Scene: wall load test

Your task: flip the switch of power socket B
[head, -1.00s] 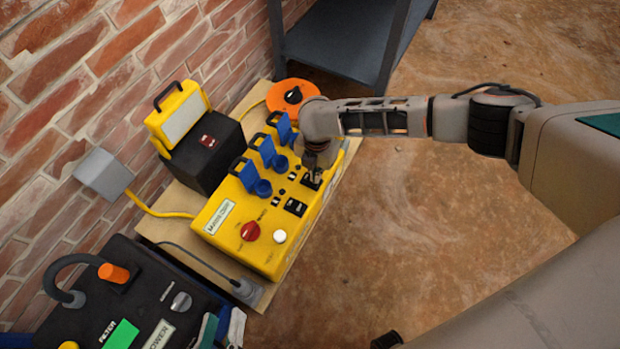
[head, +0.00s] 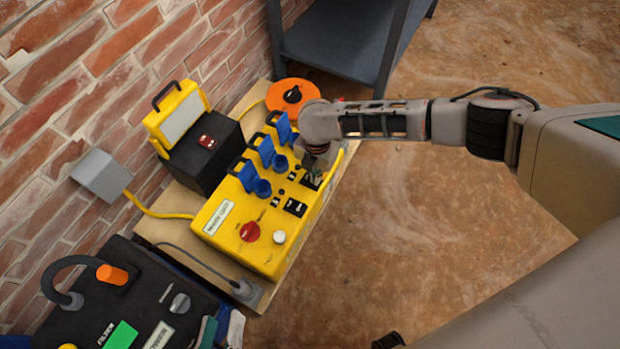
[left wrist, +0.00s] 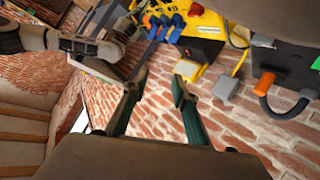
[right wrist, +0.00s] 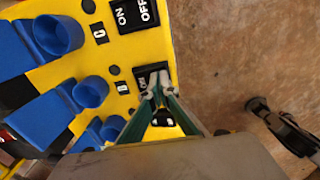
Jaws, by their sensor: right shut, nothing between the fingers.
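The yellow power box (head: 222,222) has a row of blue-lidded sockets and black ON/OFF switches. In the right wrist view, the label B (right wrist: 122,87) sits beside a blue socket (right wrist: 90,92). The black switch of socket B (right wrist: 143,80) is partly hidden behind the fingertips of my right gripper (right wrist: 158,84). That gripper is shut and empty, with its tips right at this switch; I cannot tell whether they press it. In the head view, my right gripper (head: 314,170) is over the box's right side. My left gripper (left wrist: 159,82) is open and empty in its wrist view.
The switch of socket C (right wrist: 135,12) is close by. A black case with a yellow lamp (head: 180,118) stands behind the box. An orange reel (head: 292,95), a grey shelf (head: 345,40) and a black filter unit (head: 100,290) surround it. The floor (head: 430,240) is clear.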

